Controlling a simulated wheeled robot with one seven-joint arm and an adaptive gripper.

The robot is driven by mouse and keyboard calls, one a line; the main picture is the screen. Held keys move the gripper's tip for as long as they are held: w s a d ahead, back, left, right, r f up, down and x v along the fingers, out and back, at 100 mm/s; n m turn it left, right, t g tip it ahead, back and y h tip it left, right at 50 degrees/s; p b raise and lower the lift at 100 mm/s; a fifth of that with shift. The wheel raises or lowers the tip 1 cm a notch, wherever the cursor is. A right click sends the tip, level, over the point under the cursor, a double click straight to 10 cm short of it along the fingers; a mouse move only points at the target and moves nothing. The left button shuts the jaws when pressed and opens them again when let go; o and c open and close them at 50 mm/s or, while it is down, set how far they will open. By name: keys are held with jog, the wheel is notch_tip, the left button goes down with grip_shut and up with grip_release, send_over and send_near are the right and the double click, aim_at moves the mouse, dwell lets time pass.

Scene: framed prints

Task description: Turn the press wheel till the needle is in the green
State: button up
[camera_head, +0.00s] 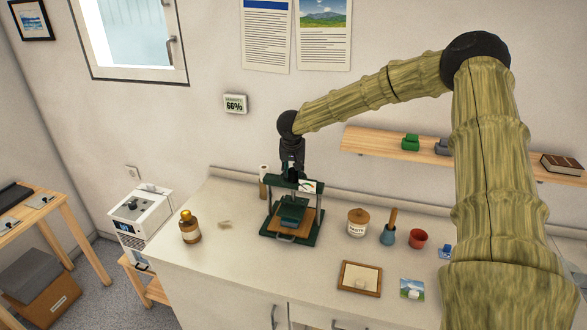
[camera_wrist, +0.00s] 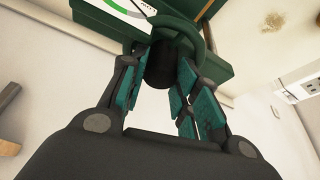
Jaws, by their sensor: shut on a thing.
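The dark green press (camera_head: 312,224) stands on the counter, with a wooden base and a small block under its frame. My gripper (camera_head: 291,170) comes down from above onto its top. The white gauge (camera_head: 309,187) sits at the top right of the press frame. In the wrist view, the gauge (camera_wrist: 122,5) is cut off by the top edge. Part of a green band shows, but I cannot tell where the needle points.
A brown bottle (camera_head: 190,228) stands left of the press. A wooden frame (camera_head: 347,278) lies in front. A wall shelf (camera_head: 370,147) is behind my arm.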

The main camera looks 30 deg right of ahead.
jog(key=shift+d+r, duration=0.1)
jog(key=o, duration=1)
jog(key=v, duration=1.1)
jog(key=shift+s+r, duration=0.1)
jog(key=shift+r, duration=0.25)
